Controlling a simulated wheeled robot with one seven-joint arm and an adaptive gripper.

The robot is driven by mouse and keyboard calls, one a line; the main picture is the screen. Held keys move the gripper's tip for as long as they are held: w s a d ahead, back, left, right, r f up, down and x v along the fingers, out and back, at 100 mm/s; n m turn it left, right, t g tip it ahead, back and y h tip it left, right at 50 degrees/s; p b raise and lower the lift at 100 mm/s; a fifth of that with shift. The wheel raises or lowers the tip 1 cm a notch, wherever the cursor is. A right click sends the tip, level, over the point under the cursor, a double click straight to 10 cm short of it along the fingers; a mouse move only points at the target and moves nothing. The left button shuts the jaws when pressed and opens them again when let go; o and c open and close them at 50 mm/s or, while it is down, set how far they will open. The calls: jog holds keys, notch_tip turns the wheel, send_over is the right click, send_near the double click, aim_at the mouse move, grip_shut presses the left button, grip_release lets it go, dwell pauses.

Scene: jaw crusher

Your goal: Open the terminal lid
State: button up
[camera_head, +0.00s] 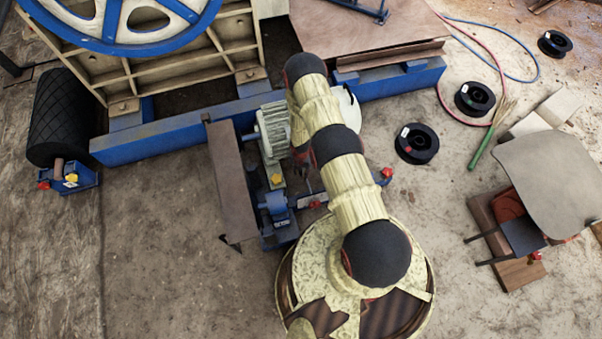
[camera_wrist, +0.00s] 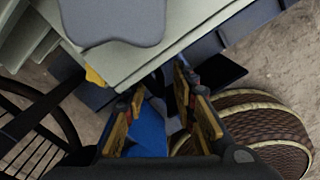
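A grey-green ribbed motor (camera_head: 272,132) stands on a blue frame in the head view, partly behind my arm. In the wrist view, a flat grey-blue plate with rounded corners (camera_wrist: 112,20), which looks like the terminal lid, lies over the pale motor housing (camera_wrist: 150,60) at the top edge. Its far part is cut off, and I cannot tell whether it is raised. My gripper (camera_wrist: 160,84) has its two fingers apart with nothing seen between them. It is below the plate in the picture, apart from it. In the head view my gripper is mostly hidden beside the motor.
A long brown guard plate (camera_head: 230,180) stands left of the motor. A blue beam (camera_head: 180,133) runs behind, under a large blue-rimmed wheel (camera_head: 120,22). Black spools (camera_head: 416,144), hoses and a chair-like seat (camera_head: 555,175) lie right. Floor at lower left is clear.

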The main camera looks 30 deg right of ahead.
jog(key=shift+w, duration=0.1)
grip_shut()
jog(key=shift+w+r, duration=0.1)
dwell(0.7)
